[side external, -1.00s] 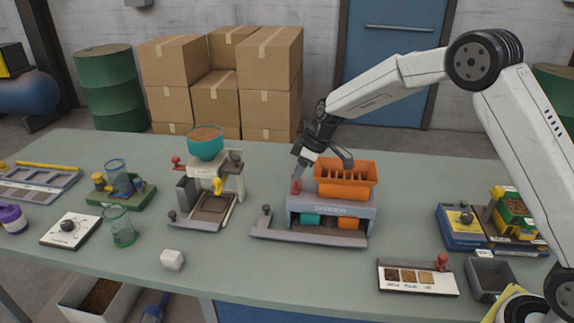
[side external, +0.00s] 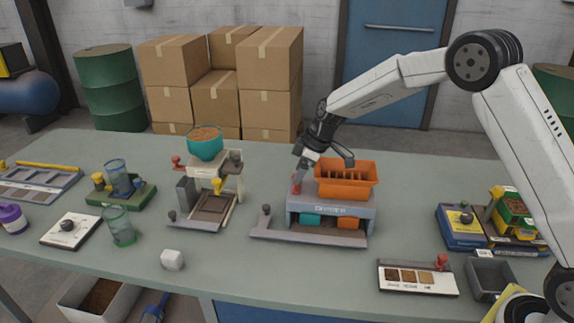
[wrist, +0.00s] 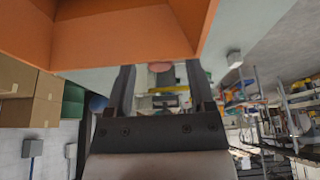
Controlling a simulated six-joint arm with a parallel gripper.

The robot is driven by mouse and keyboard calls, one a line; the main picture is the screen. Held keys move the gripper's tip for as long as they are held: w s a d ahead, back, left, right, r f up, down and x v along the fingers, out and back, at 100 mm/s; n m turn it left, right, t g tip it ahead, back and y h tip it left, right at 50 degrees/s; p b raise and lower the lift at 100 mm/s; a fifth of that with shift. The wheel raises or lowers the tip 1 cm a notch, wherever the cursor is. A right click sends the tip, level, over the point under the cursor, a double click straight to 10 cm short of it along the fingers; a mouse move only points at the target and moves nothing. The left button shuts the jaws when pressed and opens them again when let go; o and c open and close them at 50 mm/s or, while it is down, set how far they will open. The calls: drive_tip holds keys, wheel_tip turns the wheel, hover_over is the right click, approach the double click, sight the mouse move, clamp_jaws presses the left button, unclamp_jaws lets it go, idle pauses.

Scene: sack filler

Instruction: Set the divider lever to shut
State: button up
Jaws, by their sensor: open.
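The divider (side external: 330,212) is a grey, labelled unit on the bench with an orange slotted hopper (side external: 347,185) on top. Teal and orange parts show in its front openings. A red lever (side external: 296,187) stands at its left end, by the hopper. My gripper (side external: 299,173) points down at the red lever, just left of the hopper. In the wrist view my two fingers (wrist: 160,76) are apart, with a reddish knob (wrist: 159,66) seen between their tips. I cannot tell whether a finger touches it. The orange hopper (wrist: 120,35) fills the top of that view.
A grey base with a dark-knobbed post (side external: 266,210) extends left of the divider. A filler stand with a teal bowl (side external: 205,143) is further left. A card with swatches (side external: 415,279) and a grey bin (side external: 490,279) lie front right.

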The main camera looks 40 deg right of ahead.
drive_tip(key=shift+r, duration=0.15)
drive_tip(key=v, duration=0.7)
drive_tip(key=shift+s+r, duration=0.15)
drive_tip(key=shift+r, duration=0.1)
drive_tip(key=shift+d, duration=0.15)
drive_tip(key=s+f+m+h, duration=0.1)
drive_tip(key=s+f+m, duration=0.2)
drive_tip(key=s, duration=1)
drive_tip(key=s+f+m+h, duration=0.2)
drive_tip(key=s+f+m, duration=0.2)
drive_tip(key=s, duration=0.9)
drive_tip(key=shift+s+m, duration=0.3)
drive_tip(key=shift+m, duration=0.8)
drive_tip(key=shift+w, duration=0.1)
